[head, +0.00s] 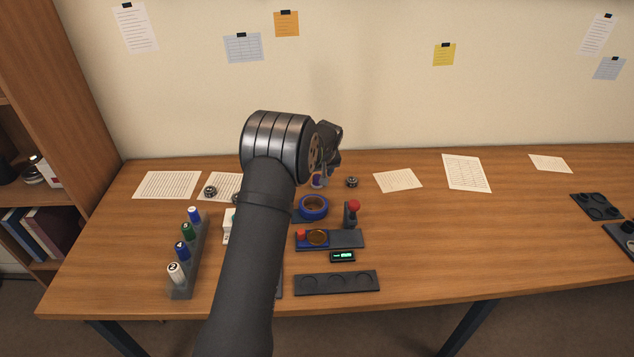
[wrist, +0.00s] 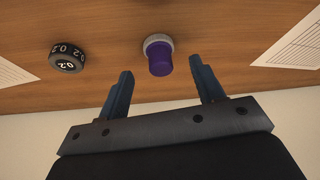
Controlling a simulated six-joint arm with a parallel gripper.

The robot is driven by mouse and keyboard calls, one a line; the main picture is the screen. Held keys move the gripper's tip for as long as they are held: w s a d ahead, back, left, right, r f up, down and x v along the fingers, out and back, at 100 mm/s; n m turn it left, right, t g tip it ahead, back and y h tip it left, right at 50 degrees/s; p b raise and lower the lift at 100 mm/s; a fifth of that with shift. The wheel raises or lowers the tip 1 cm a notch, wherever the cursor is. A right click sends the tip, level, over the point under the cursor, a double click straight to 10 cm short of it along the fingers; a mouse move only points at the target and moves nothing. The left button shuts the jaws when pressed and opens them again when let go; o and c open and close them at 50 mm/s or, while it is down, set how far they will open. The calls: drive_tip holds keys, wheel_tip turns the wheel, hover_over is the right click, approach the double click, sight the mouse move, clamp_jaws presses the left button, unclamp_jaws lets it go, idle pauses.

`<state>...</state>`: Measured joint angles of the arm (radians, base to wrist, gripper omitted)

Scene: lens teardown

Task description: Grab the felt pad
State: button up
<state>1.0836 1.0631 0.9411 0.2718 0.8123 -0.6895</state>
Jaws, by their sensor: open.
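A purple cylinder on a pale grey round base, likely the felt pad (wrist: 160,58), stands on the wooden table in the wrist view. In the head view it shows small, near the back of the table (head: 319,181), partly covered by my gripper. My gripper (wrist: 163,84) is open and empty, its two blue-grey fingers spread to either side. The purple piece lies between the finger lines, just beyond the tips, and I see no contact. In the head view my gripper (head: 328,158) hangs over that spot, its fingertips hard to make out.
A black numbered dial (wrist: 67,57) sits near the pad, also visible in the head view (head: 351,182). In front are a blue ring (head: 313,207), a red-knobbed fixture (head: 352,211) and a dark tray (head: 337,283). A bottle rack (head: 184,275) stands left. The table's right middle is clear.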

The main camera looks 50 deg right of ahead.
sight(317, 176)
drive_tip(key=x, duration=0.3)
drive_tip(key=c, duration=1.1)
drive_tip(key=shift+o, duration=0.2)
drive_tip(key=shift+r, duration=0.1)
